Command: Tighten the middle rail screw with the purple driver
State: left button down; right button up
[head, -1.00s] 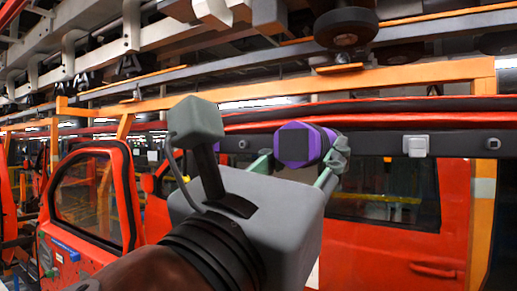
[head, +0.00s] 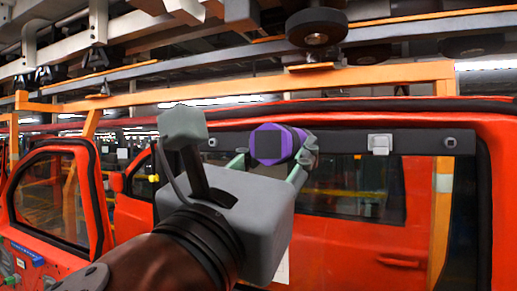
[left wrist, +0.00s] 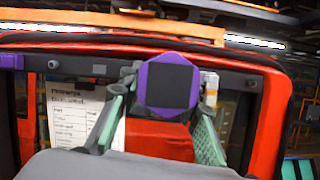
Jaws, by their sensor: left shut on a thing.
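My left gripper (head: 279,158) is shut on the purple driver (head: 270,146), which has a dark flat end facing the camera. The driver also shows large in the left wrist view (left wrist: 168,85), between the green fingers. It is in front of the dark rail (head: 340,142) that runs across the red door frame. One rail screw (head: 212,142) shows left of the driver and another (head: 450,143) near the right end. The driver's tip and the rail behind it are hidden, so contact with a screw cannot be told. My right gripper is not in view.
A pale square block (head: 380,144) is on the rail right of the driver. A red door (head: 52,195) stands open at the left. An orange beam (head: 370,78) and a black wheel (head: 317,28) are overhead. A printed sheet (left wrist: 75,118) hangs below the rail.

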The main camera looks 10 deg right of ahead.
aim_at(266, 156)
pick_arm(q)
jog(key=shift+w+d+p, duration=0.35)
jog(key=shift+w+d, duration=0.1)
jog(key=shift+w, duration=0.3)
dwell(2.2)
jog(key=shift+s+a, duration=0.1)
jog(key=shift+s+a+b, duration=0.15)
jog(key=shift+s+a, duration=0.45)
jog(key=shift+s, duration=0.35)
jog(key=shift+s+a+b, duration=0.1)
jog(key=shift+s+a, duration=0.55)
jog(key=shift+s, duration=0.25)
jog(key=shift+s+a+b, duration=0.15)
jog(key=shift+s+a, duration=0.45)
jog(key=shift+s, duration=0.35)
jog(key=shift+w+d, duration=0.1)
